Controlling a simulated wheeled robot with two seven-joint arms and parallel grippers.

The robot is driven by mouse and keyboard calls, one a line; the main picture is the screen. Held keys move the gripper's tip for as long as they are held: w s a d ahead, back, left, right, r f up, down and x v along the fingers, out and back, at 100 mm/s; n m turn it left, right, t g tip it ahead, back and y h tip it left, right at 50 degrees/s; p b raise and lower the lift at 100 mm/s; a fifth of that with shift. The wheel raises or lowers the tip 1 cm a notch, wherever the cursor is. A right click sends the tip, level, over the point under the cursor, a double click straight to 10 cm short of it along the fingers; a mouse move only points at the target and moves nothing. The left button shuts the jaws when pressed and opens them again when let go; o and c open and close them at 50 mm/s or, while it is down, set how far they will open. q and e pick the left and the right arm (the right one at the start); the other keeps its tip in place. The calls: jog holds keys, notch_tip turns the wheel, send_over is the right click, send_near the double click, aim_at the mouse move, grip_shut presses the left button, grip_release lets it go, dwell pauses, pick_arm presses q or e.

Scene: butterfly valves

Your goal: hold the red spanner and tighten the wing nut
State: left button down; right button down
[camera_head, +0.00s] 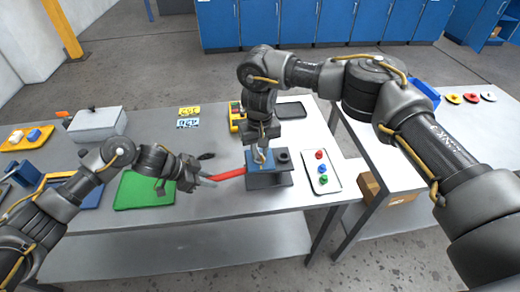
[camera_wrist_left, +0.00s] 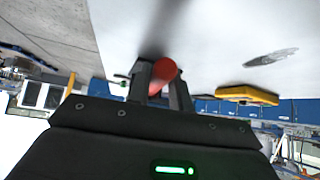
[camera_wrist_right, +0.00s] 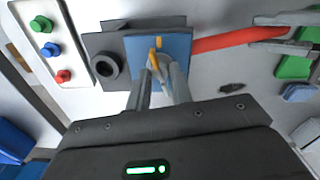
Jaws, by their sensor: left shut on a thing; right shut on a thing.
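The red spanner (camera_head: 229,174) lies level, its far end at the blue-topped block (camera_head: 252,160) on the dark stand (camera_head: 270,180). My left gripper (camera_head: 207,181) is shut on the spanner's near end; the red end also shows between its fingers in the left wrist view (camera_wrist_left: 164,70). My right gripper (camera_head: 261,154) comes down from above onto the block. In the right wrist view its fingers (camera_wrist_right: 160,90) are shut on a yellow wing nut (camera_wrist_right: 154,62), partly hidden by them. The spanner (camera_wrist_right: 232,40) reaches the block's edge there.
A white tray with red, blue and green knobs (camera_head: 322,172) stands right of the stand. A green mat (camera_head: 146,190) lies to the left. A yellow case (camera_head: 236,117) and a dark tray (camera_head: 291,110) are behind. A black round socket (camera_wrist_right: 106,65) sits beside the block.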

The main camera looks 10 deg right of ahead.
aim_at(260, 154)
jog(key=shift+r, duration=0.1)
jog(key=c, duration=1.2)
grip_release()
jog(key=shift+c, duration=0.2)
notch_tip(260, 154, up, 12)
jog(key=shift+o, duration=0.2)
